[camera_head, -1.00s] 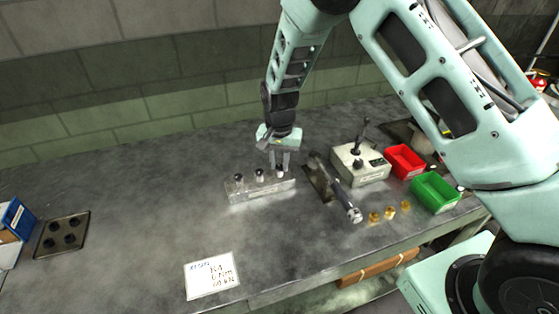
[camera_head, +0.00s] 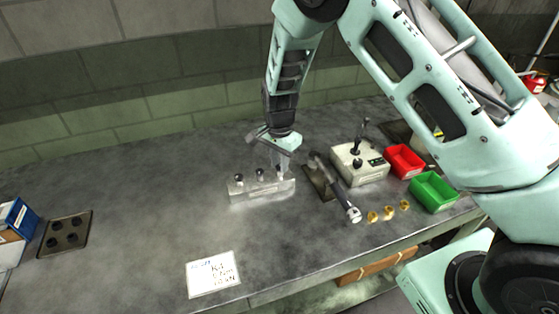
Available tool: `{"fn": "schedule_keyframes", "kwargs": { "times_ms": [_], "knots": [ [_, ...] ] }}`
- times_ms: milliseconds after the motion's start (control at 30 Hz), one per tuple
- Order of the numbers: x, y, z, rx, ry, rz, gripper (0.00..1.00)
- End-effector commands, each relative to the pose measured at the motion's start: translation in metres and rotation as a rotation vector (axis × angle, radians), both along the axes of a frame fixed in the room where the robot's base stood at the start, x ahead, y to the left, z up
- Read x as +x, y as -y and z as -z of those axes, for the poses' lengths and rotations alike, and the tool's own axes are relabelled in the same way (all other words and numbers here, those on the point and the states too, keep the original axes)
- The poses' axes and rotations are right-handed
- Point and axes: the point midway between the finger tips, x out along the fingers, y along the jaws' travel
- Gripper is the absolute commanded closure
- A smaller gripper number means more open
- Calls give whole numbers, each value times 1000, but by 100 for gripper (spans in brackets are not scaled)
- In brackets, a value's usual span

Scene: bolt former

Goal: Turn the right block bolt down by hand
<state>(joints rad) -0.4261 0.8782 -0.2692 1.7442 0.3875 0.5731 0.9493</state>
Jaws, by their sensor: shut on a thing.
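A grey metal block (camera_head: 258,190) sits on the workbench near its middle, with bolts standing in its top. The left bolt (camera_head: 239,178) and the middle bolt (camera_head: 260,174) show dark heads and stand free. My gripper (camera_head: 280,168) points down over the block's right end and is shut on the right bolt, which the fingers mostly hide. The gripper body is turned at an angle to the block.
A torque-wrench-like tool (camera_head: 345,200) lies right of the block, close to my gripper. A control box with a lever (camera_head: 358,165), a red bin (camera_head: 404,160), a green bin (camera_head: 434,191) and brass pieces (camera_head: 388,212) are further right.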

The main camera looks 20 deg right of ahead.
Motion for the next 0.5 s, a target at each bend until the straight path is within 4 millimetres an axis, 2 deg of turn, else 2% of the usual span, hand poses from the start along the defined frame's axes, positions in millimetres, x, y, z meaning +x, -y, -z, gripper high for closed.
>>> {"fn": "schedule_keyframes", "kwargs": {
  "times_ms": [267,300,333,367,500],
  "knots": [
    [3,0,-4,1,10,0,100],
    [4,0,-4,2,11,0,67],
    [4,0,-4,1,10,0,59],
    [3,0,-4,1,10,-1,56],
    [2,0,-2,1,5,-1,56]
  ]
}}
